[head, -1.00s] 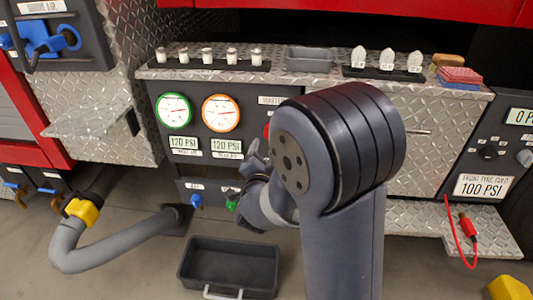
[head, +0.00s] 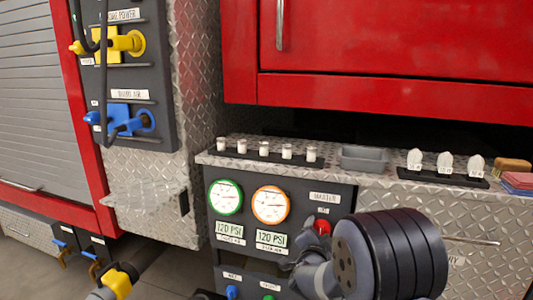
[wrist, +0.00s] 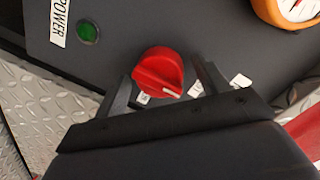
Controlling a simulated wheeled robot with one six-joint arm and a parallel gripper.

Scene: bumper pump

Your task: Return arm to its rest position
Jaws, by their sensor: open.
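My gripper (wrist: 170,76) is open in the wrist view, its two dark fingers spread on either side of a red rotary knob (wrist: 158,70). I cannot tell whether the fingers touch it. The knob has a white pointer mark aimed to the lower right. In the head view the red knob (head: 322,227) sits on the dark panel, just above my gripper (head: 298,254), which is partly hidden by my own arm. My arm is stretched forward and low, its large dark joint at the lower right.
Two gauges (head: 270,205) sit left of the knob. A shelf above holds several white-topped items (head: 287,151), a grey tray (head: 364,158) and white tags (head: 445,162). A green button (wrist: 88,33) shows in the wrist view. Red cabinet doors (head: 400,50) overhang the shelf.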

